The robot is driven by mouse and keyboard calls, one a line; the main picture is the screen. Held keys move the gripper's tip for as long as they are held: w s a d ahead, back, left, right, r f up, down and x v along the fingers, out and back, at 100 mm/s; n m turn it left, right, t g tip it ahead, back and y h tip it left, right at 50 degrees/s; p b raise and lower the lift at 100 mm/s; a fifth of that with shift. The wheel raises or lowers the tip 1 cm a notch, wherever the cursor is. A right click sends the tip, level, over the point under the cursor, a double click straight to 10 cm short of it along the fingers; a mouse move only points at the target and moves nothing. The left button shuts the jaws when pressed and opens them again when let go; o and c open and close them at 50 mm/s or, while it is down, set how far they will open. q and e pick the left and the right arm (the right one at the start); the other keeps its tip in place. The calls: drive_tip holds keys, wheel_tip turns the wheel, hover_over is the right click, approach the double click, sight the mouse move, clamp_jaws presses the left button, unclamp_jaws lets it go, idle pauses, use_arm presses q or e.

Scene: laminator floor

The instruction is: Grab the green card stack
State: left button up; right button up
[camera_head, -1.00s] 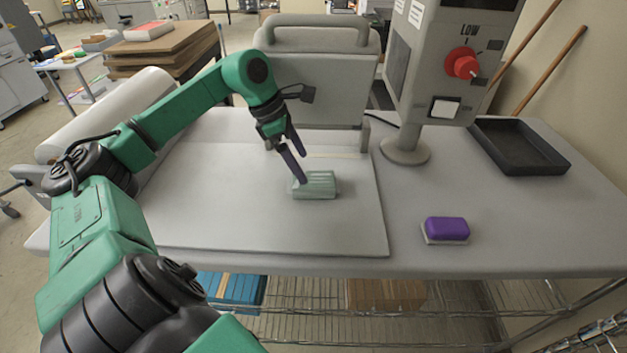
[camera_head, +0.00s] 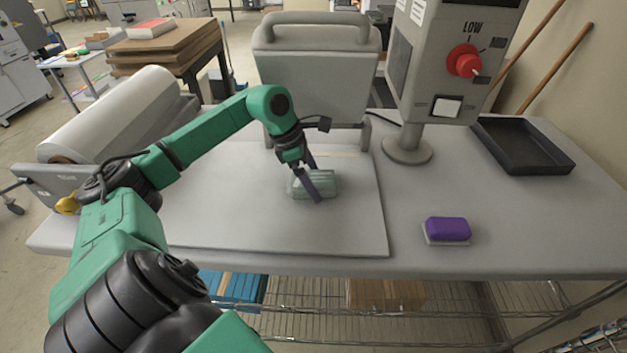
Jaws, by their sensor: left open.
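The green card stack (camera_head: 327,182) is a small pale green block lying on the light grey board (camera_head: 250,225) on the table. My left gripper (camera_head: 311,199) reaches down over it from the upper left. Its dark fingers are apart, one crossing in front of the stack's near side and the other behind it toward the upper side. The fingers hide part of the stack. I cannot tell whether either finger touches it. My right gripper is not in view.
A purple-topped block (camera_head: 447,229) sits right of the board. A grey control box (camera_head: 455,60) with a red knob stands behind it on a round foot. A black tray (camera_head: 522,145) lies at the right. A grey panel with a handle (camera_head: 318,85) stands behind the board. A white roll (camera_head: 120,115) is at left.

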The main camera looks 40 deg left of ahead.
use_arm(q)
drive_tip(key=shift+f, duration=0.1)
idle(0.3)
drive_tip(key=c, duration=1.5)
drive_tip(key=shift+o, duration=0.2)
drive_tip(key=shift+r, duration=0.55)
